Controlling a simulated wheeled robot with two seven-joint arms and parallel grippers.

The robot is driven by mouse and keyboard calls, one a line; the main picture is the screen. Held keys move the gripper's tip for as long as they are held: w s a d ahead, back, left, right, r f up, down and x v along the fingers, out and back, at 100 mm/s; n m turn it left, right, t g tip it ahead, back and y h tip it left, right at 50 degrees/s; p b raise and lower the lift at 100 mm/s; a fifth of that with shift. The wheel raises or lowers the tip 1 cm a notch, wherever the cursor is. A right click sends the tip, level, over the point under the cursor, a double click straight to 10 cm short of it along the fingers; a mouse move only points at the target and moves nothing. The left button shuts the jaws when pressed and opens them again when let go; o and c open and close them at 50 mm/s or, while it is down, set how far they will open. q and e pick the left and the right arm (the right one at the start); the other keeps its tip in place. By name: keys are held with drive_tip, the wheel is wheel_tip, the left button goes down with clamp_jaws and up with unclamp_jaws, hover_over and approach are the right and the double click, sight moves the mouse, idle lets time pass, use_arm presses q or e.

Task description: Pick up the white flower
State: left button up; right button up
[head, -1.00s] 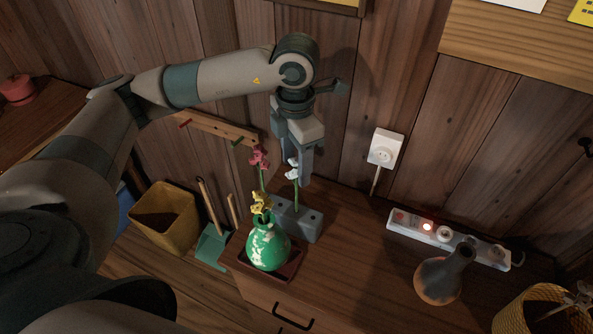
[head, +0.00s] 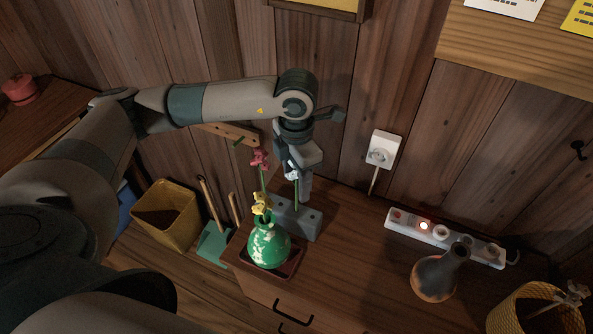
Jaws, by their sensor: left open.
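The white flower (head: 293,175) stands upright on a green stem above a grey block (head: 304,222) on the wooden cabinet. My left gripper (head: 302,192) points down right at the flower, its fingers behind and beside the bloom and upper stem. It is open. The gripper partly overlaps the flower, so I cannot tell whether the stem is between the fingers. A pink flower (head: 259,158) and a yellow flower (head: 261,203) stand just to the left. My right gripper is not in view.
A green and white vase (head: 268,246) sits on a dark tray (head: 291,267) in front of the block. A power strip (head: 447,238), a dark round vase (head: 436,279) and a basket (head: 506,317) are to the right. The wooden wall is close behind.

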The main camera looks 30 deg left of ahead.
use_arm(q)
drive_tip(key=shift+f, duration=0.25)
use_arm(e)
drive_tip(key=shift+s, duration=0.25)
use_arm(q)
drive_tip(key=shift+c, duration=0.4)
drive_tip(key=c, duration=1)
drive_tip(key=shift+r, duration=0.1)
